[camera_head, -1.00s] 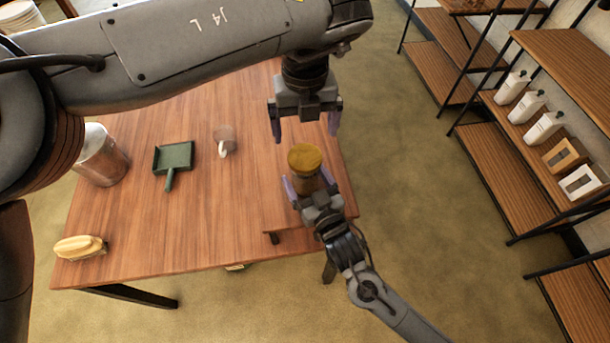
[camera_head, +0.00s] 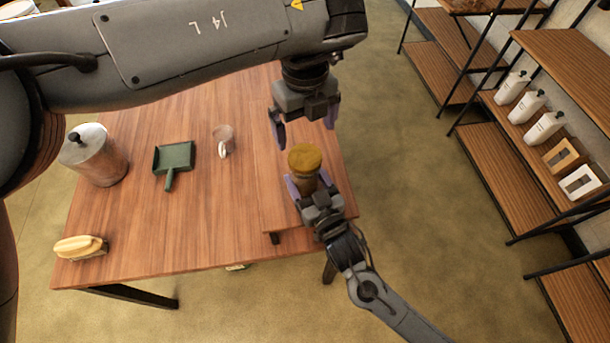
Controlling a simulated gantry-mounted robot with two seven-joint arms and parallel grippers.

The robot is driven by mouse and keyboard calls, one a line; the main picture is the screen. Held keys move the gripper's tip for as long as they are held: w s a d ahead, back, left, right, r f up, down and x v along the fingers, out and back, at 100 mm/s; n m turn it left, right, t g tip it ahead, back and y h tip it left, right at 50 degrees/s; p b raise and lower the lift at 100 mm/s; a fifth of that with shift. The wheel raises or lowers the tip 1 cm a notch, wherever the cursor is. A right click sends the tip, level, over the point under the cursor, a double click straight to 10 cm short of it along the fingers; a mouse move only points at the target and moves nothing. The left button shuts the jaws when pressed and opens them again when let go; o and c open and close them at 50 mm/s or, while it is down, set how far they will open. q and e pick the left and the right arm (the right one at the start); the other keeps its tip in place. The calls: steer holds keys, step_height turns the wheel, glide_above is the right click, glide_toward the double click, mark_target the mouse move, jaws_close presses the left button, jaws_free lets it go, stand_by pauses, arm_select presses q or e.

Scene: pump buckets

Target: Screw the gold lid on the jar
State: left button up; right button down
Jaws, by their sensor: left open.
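The gold lid (camera_head: 304,157) sits on top of the jar (camera_head: 306,181), near the right edge of the table. I cannot tell how tightly it sits. My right gripper (camera_head: 304,184) reaches in from the front, with its fingers on either side of the jar's body. Its contact with the jar is partly hidden. My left gripper (camera_head: 304,126) is open and empty, pointing down just behind the lid in the picture, apart from it.
The wooden table (camera_head: 220,220) also holds a metal canister (camera_head: 97,158), a green dustpan (camera_head: 174,162), a mug (camera_head: 223,140) and a brush (camera_head: 80,246) to the left. The middle of the table is clear. Shelves (camera_head: 540,150) with bottles stand apart at the right.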

mark_target(305, 156)
arm_select(q)
steer(key=shift+n, duration=0.4)
steer(key=shift+f, duration=4)
steer(key=c, duration=1.1)
steer(key=m, duration=0.4)
steer(key=shift+m, duration=0.4)
steer(key=m, duration=0.3)
steer(key=o, duration=1.1)
steer(key=shift+o, duration=0.2)
